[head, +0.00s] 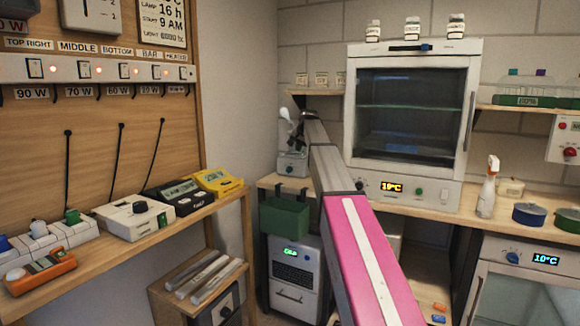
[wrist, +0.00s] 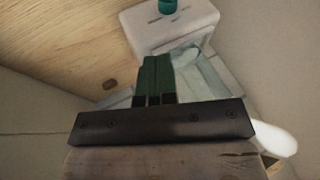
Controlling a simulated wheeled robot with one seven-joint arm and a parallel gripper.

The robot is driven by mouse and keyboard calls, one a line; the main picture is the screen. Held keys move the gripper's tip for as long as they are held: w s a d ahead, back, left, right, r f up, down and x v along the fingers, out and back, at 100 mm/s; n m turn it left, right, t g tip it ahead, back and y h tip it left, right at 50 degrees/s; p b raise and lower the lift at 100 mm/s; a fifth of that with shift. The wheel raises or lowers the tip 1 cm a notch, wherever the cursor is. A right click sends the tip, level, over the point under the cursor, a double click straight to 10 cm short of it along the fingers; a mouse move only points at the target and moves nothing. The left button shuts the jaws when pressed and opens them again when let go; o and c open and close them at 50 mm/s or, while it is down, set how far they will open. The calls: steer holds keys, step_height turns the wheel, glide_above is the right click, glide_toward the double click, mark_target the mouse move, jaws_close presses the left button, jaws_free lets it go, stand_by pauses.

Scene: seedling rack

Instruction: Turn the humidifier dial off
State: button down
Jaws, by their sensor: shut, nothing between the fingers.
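A small pale device (head: 291,164), which looks like the humidifier, stands on a wooden ledge in the back corner, with a white rounded piece (head: 285,113) above it. My arm reaches to it and covers part of it in the head view. In the wrist view a whitish box (wrist: 190,32) with a teal knob (wrist: 168,6) lies just beyond the fingers; the knob is cut by the top edge. My gripper (wrist: 156,62) is shut and empty, its dark green fingers pointing at the box. I cannot tell whether they touch it. The dial's setting is not readable.
A white incubator (head: 412,120) stands right of my arm, on the wooden counter. A dark green bin (head: 284,218) and a white unit with a green display (head: 295,268) are below the corner ledge. A cluttered wooden shelf (head: 190,212) runs along the left wall.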

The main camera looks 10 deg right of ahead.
glide_toward(288, 168)
steer(key=f, duration=0.1)
steer(key=w+d+f, duration=0.1)
steer(key=f, duration=0.1)
steer(key=d+f, duration=0.1)
steer(key=f, duration=0.1)
steer(key=shift+w+d, duration=0.2)
steer(key=shift+w+a+f, duration=0.15)
steer(key=shift+w+a, duration=0.15)
steer(key=shift+a, duration=0.2)
steer(key=shift+w+a+f, duration=0.15)
steer(key=shift+w+a, duration=0.15)
steer(key=shift+a, duration=0.15)
steer(key=shift+w+a+f, duration=0.25)
steer(key=shift+w+a, duration=0.1)
steer(key=shift+a, duration=0.15)
steer(key=shift+w+a+g, duration=0.1)
steer(key=shift+a+g, duration=0.05)
steer(key=shift+g, duration=0.15)
